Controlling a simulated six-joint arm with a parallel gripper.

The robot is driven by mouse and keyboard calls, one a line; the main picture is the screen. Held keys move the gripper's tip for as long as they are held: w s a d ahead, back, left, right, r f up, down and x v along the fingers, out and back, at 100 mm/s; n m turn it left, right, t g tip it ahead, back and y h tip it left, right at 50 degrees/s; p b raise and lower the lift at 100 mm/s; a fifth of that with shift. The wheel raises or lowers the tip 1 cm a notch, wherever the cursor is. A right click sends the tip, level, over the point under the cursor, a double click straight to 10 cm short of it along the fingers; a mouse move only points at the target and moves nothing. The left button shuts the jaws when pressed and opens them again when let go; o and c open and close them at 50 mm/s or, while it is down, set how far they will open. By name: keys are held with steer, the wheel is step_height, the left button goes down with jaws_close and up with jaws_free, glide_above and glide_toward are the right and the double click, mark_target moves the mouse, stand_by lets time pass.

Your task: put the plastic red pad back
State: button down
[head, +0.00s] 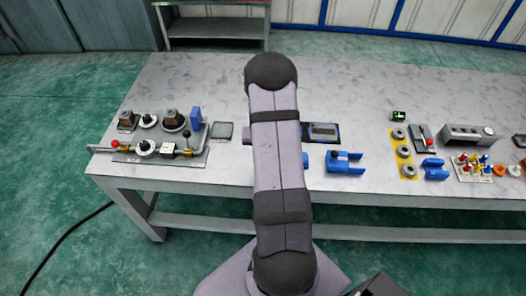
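I cannot make out a plastic red pad in the head view; it may be hidden behind my arm, which covers the middle of the table. My gripper does not show; my arm links hide that area.
A fixture with brass and white round parts (146,148) stands at the table's left. Right of my arm are a dark panel device (323,132), a blue bracket (343,162), a yellow plate with grey rings (402,152), a grey box (467,134) and a peg rack (472,168). The table's back strip is clear.

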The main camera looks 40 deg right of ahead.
steer(key=shift+f, duration=0.15)
steer(key=shift+f, duration=0.1)
steer(key=c, duration=1.6)
jaws_free()
step_height(320, 180, up, 12)
steer(key=s+a+b, duration=0.2)
steer(key=b, duration=0.1)
steer(key=s+a+r+n, duration=0.1)
steer(key=a+n, duration=0.1)
steer(key=a, duration=0.5)
steer(key=s+a+r+n, duration=0.1)
steer(key=a+r+n, duration=0.1)
steer(key=a, duration=0.4)
steer(key=s+a+n, duration=0.1)
steer(key=s+a, duration=0.3)
steer(key=s+a+n+g+y, duration=0.1)
steer(key=s+a+n, duration=0.1)
steer(key=s+a, duration=0.2)
steer(key=s+a+n, duration=0.2)
steer(key=s+a, duration=0.1)
steer(key=a, duration=0.2)
steer(key=shift+s+r+g+y, duration=0.15)
steer(key=shift+s+g+y, duration=0.15)
steer(key=shift+s, duration=0.1)
